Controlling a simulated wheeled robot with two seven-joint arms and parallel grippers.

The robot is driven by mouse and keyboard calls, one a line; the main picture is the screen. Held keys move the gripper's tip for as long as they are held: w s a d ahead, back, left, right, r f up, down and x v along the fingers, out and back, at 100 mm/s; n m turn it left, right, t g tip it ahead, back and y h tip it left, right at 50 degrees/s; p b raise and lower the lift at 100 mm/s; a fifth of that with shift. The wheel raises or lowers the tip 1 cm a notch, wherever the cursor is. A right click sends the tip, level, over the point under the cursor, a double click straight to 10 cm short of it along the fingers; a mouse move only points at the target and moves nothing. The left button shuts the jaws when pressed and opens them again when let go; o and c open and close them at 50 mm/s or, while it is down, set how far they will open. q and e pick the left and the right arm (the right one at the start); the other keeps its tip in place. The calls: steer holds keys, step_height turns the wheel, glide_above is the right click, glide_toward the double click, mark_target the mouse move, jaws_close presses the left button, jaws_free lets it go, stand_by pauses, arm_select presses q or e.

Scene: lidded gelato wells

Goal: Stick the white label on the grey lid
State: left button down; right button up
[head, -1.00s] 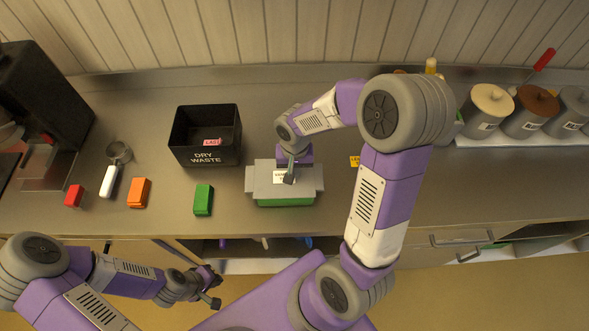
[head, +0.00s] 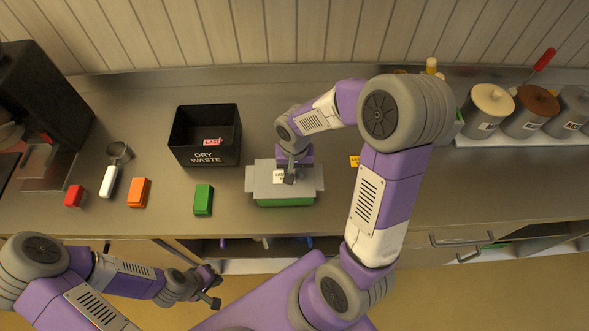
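The grey lid (head: 308,179) lies over a green-sided block or tub at the front middle of the counter, with tabs sticking out left and right. The white label (head: 278,177) shows at the middle of the lid, partly covered by my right gripper. It looks flat against the lid, but I cannot tell whether it is stuck. My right gripper (head: 290,177) points down at the label; its fingertips are too hidden to tell open from shut. My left gripper (head: 214,290) is low in front of the counter, empty, with its fingers apart.
A black dry waste bin (head: 205,158) holding a pink label stands behind left of the lid. Green (head: 203,200), orange (head: 139,192) and red (head: 74,196) blocks lie left. A yellow label (head: 354,161) lies right, partly behind my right arm. Lidded tubs (head: 487,108) stand back right.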

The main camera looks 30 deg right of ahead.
mark_target(295, 173)
steer(key=shift+r, duration=0.15)
step_height(295, 173, up, 7)
steer(key=shift+r+p, duration=0.2)
steer(key=shift+p, duration=0.3)
stand_by(0.4)
